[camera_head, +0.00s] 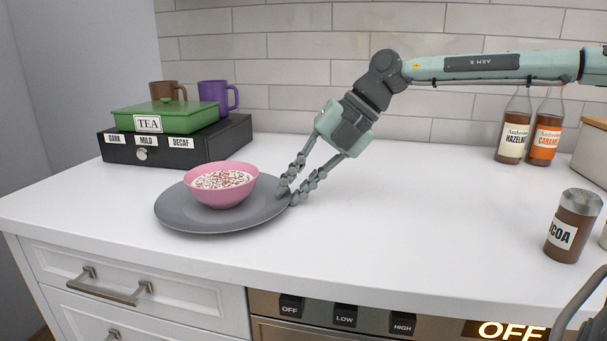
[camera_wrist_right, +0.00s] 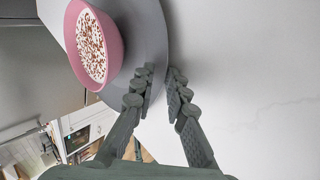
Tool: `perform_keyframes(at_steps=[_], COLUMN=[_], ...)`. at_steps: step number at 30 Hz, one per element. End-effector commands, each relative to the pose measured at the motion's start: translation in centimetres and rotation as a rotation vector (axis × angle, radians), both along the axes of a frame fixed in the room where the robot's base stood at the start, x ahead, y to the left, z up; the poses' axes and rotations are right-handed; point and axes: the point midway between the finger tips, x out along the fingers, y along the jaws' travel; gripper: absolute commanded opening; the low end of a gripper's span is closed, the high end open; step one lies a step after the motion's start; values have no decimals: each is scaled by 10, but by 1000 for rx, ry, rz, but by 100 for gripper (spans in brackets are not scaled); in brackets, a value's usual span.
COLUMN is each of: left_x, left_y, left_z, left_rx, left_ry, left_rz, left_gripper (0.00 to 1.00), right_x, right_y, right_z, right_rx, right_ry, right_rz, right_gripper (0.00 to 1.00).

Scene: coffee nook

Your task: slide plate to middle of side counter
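The grey plate (camera_head: 240,222) lies on the white counter at left of centre, near the front edge. A pink bowl (camera_head: 222,197) with white contents and reddish-brown bits sits on it. My right gripper (camera_head: 291,191) reaches down to the plate's right rim. In the right wrist view, the plate (camera_wrist_right: 152,25) has its edge running between the nearly closed fingertips (camera_wrist_right: 163,76), one finger over the plate and one outside. They appear shut on the rim, though the contact itself is hidden. The bowl (camera_wrist_right: 116,38) is beside the inner finger, apart from it.
A black drawer box (camera_head: 175,147) with a green tea box (camera_head: 165,116) and two mugs stands behind left. Syrup bottles (camera_head: 515,130) stand back right, a cocoa jar (camera_head: 573,225) front right. The counter between plate and jar is clear.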

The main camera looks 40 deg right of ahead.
Motion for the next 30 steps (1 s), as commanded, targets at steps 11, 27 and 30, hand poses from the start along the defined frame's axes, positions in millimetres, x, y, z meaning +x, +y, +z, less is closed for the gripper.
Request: perform_keyframes(at_steps=[11,27,30], left_x=[2,4,4], left_y=[-1,-2,-2], left_z=[0,4,4], left_rx=[-2,-3,-4], left_ry=[-3,-12,-12], left_rz=[0,-1,0], left_gripper=[26,26,26], right_x=[0,0,0], right_y=[0,-2,-4], right_z=[0,0,1], right_rx=[0,-1,-1], right_ry=[0,-1,-1], right_rz=[0,0,2], right_gripper=[0,0,0])
